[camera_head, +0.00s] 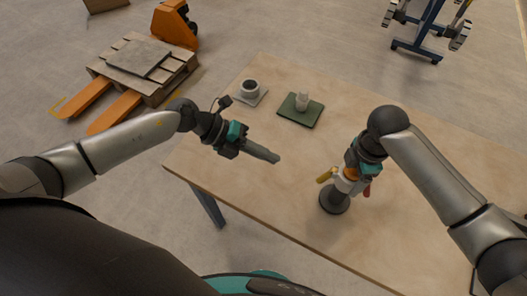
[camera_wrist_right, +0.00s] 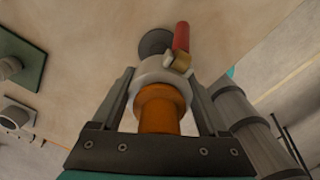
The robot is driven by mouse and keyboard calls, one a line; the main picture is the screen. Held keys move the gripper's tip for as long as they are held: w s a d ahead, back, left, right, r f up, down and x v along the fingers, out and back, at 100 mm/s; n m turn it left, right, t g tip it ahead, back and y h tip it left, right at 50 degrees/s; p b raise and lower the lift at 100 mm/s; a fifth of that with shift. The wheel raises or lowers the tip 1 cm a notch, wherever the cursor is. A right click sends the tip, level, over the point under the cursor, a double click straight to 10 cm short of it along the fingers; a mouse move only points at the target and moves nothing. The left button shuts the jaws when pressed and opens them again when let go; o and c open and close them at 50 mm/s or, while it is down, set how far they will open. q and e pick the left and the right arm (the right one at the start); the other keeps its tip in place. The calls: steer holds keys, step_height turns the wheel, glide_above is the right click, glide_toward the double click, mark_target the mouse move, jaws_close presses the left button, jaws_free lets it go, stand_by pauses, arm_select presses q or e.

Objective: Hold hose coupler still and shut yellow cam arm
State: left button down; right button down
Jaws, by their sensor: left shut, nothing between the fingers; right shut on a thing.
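The hose coupler (camera_head: 347,184) is pale grey with an orange part on top and stands on a round dark base (camera_head: 334,202). My right gripper (camera_head: 352,178) is shut on the coupler from above; the right wrist view shows its fingers on both sides of the grey body (camera_wrist_right: 152,73) and the orange part (camera_wrist_right: 160,108).
A cup on a grey mat (camera_head: 262,99) and a green tray (camera_head: 287,114) with a small pale item stand at the back of the wooden table (camera_head: 420,150). The table between my left gripper and the coupler is clear. A pallet truck (camera_head: 172,28) stands beyond the table.

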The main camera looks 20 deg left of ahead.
steer(key=shift+d, duration=0.1)
arm_select(q)
steer(key=shift+s+a+r, duration=0.1)
steer(key=shift+a+r, duration=0.2)
steer(key=shift+a, duration=0.15)
arm_select(e)
jaws_free()
steer(key=shift+r, duration=0.1)
